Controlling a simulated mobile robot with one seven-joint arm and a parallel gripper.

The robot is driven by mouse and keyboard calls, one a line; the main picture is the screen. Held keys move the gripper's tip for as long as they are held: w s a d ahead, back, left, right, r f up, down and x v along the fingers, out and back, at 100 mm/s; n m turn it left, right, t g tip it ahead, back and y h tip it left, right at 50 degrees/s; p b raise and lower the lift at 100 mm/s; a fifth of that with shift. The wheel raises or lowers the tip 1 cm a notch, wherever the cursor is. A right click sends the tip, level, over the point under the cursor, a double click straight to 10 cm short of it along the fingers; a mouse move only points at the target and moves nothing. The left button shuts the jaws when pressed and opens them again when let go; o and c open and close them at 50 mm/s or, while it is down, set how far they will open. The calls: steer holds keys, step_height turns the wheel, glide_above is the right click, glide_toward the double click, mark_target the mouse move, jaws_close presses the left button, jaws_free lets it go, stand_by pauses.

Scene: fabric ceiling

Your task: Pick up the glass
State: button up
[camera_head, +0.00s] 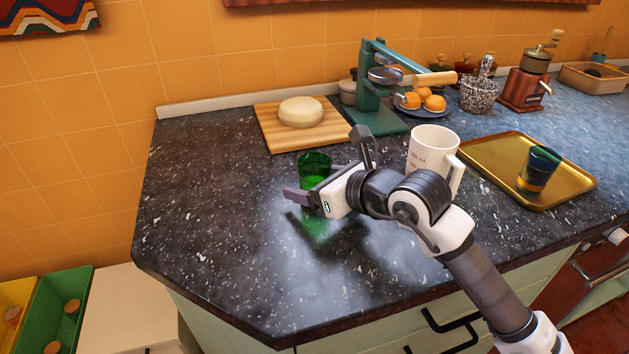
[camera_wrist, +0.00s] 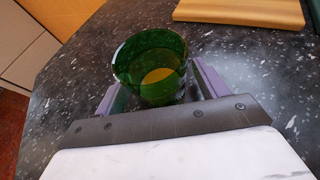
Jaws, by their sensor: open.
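A green see-through glass (camera_head: 313,168) stands upright on the dark speckled countertop (camera_head: 215,200), left of the middle in the head view. In the wrist view the glass (camera_wrist: 150,68) stands at the far end of my gripper, between the two fingers, and its open rim faces the camera. My gripper (camera_head: 310,180) is low over the counter, right by the glass; in the wrist view its fingers (camera_wrist: 158,88) are spread with a finger on each side of the glass. I cannot tell whether either finger touches it. Part of the glass is hidden behind my gripper in the head view.
A wooden board (camera_head: 268,131) with a pale round loaf or cheese (camera_head: 300,111) lies behind the glass. A white mug (camera_head: 428,142) stands right of my gripper, close to my arm. A golden tray (camera_head: 490,160) with a dark cup (camera_head: 539,168) is farther right. The counter's left side is clear.

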steer(key=c, duration=1.1)
steer(key=shift+c, duration=0.2)
step_height(320, 180, up, 20)
steer(key=shift+b, duration=0.3)
